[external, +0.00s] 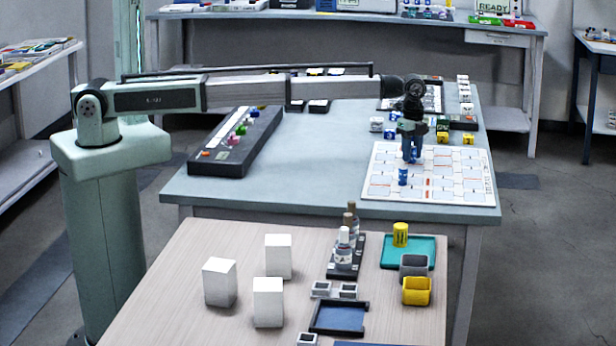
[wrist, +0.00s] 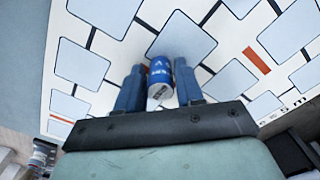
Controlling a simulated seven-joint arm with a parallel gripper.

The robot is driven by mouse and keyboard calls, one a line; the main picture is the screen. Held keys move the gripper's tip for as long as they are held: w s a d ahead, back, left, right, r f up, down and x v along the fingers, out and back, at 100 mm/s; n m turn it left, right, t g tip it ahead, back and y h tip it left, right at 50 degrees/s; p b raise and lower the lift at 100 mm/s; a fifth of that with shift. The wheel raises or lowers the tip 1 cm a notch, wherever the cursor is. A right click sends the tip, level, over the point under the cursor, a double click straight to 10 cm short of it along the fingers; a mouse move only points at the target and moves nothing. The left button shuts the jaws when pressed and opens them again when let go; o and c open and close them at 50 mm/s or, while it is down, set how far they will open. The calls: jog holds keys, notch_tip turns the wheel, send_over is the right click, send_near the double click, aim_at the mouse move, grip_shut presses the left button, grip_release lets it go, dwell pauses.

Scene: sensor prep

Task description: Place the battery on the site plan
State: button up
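The site plan (external: 378,188) is a white board with pale blue cells and orange marks, lying on the grey-blue table; it fills much of the wrist view (wrist: 115,48). The battery (external: 403,177) is a small blue cylinder with white markings. It appears to stand upright on the plan's left part, just below my fingertips in the external view. My gripper (external: 411,161) points down over the plan, fingers apart. In the wrist view the battery (wrist: 160,72) shows between the two blue fingers of my gripper (wrist: 160,78); contact is hard to tell there.
Several small blocks and bottles stand behind the plan, including a yellow one (external: 443,138). A long dark tray (external: 236,143) with coloured pieces lies at left. A nearer wooden table holds white blocks (external: 278,256), a teal tray (external: 424,246) and bins. The grey-blue table's middle is clear.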

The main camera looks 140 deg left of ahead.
jog(key=shift+o, duration=1.2)
jog(key=shift+r, duration=0.1)
notch_tip(320, 180, up, 12)
